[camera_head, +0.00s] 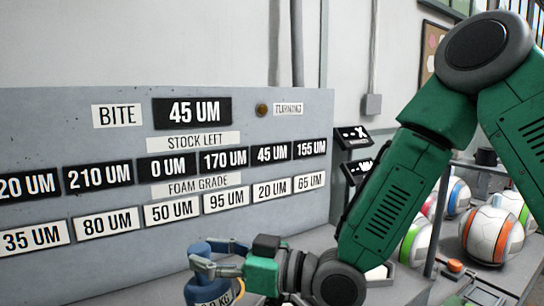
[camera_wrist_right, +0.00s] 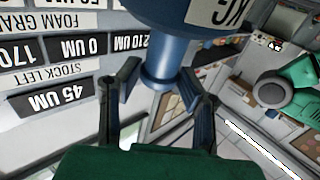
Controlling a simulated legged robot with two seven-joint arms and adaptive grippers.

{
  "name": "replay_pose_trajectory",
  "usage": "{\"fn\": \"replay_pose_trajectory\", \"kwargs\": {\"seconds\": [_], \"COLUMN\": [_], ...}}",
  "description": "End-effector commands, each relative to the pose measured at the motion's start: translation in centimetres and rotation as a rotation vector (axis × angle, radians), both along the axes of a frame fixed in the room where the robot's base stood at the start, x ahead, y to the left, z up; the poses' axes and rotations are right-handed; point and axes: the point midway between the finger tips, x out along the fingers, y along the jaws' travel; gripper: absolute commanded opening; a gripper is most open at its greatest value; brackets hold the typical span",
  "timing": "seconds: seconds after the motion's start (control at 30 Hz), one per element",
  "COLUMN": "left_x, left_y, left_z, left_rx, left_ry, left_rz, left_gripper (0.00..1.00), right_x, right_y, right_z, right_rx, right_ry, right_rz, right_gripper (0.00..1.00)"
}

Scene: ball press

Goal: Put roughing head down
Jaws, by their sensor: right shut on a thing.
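The roughing head (camera_head: 207,290) is a blue piece with a white label ending in "KG", at the bottom of the head view. My right gripper (camera_head: 208,257) is shut on its narrow upper part. In the right wrist view the fingers stand on either side of the blue neck (camera_wrist_right: 160,68), and the wider blue body with the label fills the top edge. The lower part of the head is cut off by the head view's bottom edge, so what is beneath it cannot be seen. My left gripper is not in view.
A grey panel (camera_head: 60,112) with number plates stands behind the gripper. Its top plate reads "45 UM". Several striped balls (camera_head: 493,234) sit in a rack at the right. An orange button (camera_head: 455,265) is in front of them. My right arm crosses the right half.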

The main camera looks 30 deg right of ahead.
Motion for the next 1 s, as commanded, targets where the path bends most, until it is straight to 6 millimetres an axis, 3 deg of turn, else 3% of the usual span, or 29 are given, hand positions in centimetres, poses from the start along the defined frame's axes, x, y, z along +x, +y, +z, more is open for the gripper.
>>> {"fn": "replay_pose_trajectory", "kwargs": {"seconds": [0.57, 0.77, 1.0], "left_x": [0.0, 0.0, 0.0], "left_y": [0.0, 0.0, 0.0], "left_z": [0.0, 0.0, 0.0], "left_rx": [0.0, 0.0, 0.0], "left_ry": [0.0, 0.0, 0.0], "left_rz": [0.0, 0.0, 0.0], "left_gripper": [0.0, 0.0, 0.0], "right_x": [0.4, 2.5, 4.9], "right_y": [-0.1, -1.5, -5.1], "right_z": [0.1, -1.4, -4.2], "right_rx": [0.003, -0.002, -0.002], "right_ry": [-0.006, -0.003, -0.004], "right_rz": [-0.022, -0.185, -0.495], "right_gripper": [0.0, 0.0, 0.0]}}
